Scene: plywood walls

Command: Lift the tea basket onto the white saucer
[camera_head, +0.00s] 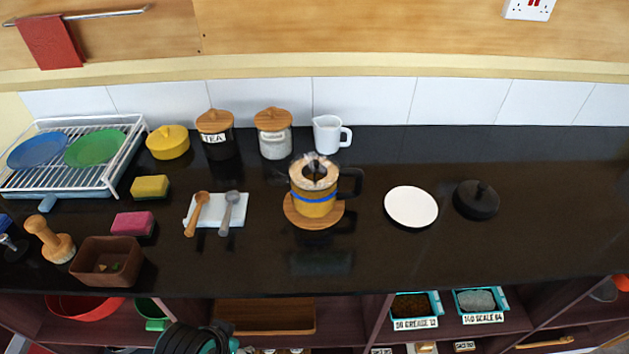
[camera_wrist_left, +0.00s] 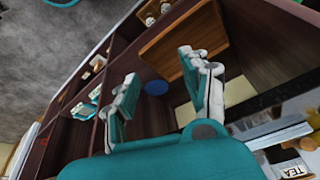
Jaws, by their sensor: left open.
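The tea basket (camera_head: 315,168) sits in the top of an amber mug (camera_head: 314,200) with a blue band and a black handle; its lower part is hidden by the mug. The mug stands on a round wooden coaster (camera_head: 297,218). The white saucer (camera_head: 411,207) lies empty on the black counter, right of the mug. My left gripper (camera_wrist_left: 160,92) is open and empty in the left wrist view, in front of the shelves below the counter. Part of my left arm shows at the bottom of the head view. My right gripper is not in view.
A black lid (camera_head: 477,201) lies right of the saucer. A white jug (camera_head: 328,134), a glass jar (camera_head: 273,134) and a tea jar (camera_head: 216,135) stand behind. Two spoons rest on a white tray (camera_head: 239,216) to the left. The counter's far right is clear.

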